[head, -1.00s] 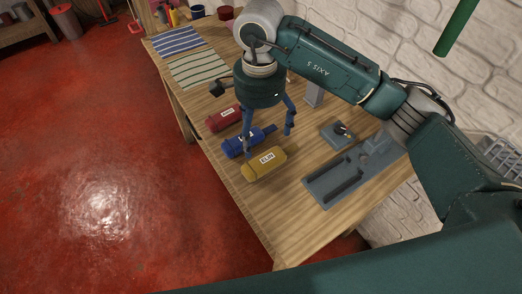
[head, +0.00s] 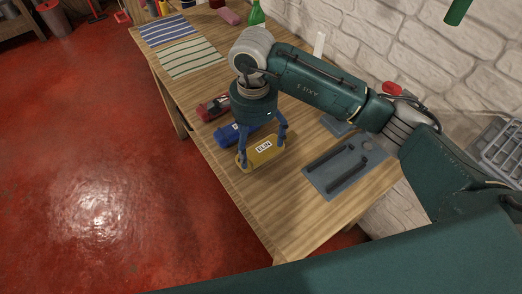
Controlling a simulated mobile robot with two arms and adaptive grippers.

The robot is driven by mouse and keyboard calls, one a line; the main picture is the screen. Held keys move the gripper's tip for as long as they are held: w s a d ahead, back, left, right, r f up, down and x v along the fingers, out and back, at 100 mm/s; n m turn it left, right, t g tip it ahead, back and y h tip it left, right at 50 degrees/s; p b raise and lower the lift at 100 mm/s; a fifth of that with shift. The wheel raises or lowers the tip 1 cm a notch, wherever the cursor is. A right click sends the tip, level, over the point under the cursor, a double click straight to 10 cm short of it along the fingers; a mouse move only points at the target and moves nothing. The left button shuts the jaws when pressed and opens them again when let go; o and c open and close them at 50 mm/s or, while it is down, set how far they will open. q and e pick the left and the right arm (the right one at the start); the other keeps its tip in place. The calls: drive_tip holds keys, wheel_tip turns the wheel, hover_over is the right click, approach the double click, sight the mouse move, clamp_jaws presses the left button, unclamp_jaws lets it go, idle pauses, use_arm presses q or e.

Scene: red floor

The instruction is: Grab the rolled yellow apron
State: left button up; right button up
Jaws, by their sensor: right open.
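The rolled yellow apron (head: 258,157) lies on the wooden table near its left edge, with a white label reading ELIN on top. My right gripper (head: 262,153) points down over it from above. Its two blue fingers are spread apart, one at the apron's left end and one at its right end. I cannot tell whether the fingertips touch the cloth. A blue roll (head: 226,136) lies just behind the yellow one, partly hidden by the gripper. A red roll (head: 212,109) lies farther back. My left gripper is not in view.
A grey tray (head: 320,178) lies to the right on the table (head: 290,222). Striped cloths (head: 190,58), a green bottle (head: 257,13) and a pink item (head: 229,17) are toward the back. A white brick wall (head: 400,50) bounds the right side. The table's front is clear.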

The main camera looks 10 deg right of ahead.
sight(256, 156)
drive_tip(key=shift+f, duration=0.65)
drive_tip(key=f+p, duration=0.3)
drive_tip(key=f, duration=0.1)
drive_tip(key=shift+w+f, duration=0.2)
drive_tip(key=shift+d+f, duration=0.1)
drive_tip(key=shift+f, duration=0.25)
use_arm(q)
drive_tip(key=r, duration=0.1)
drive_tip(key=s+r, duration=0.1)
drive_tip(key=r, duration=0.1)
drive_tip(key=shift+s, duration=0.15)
use_arm(e)
drive_tip(key=c, duration=1.4)
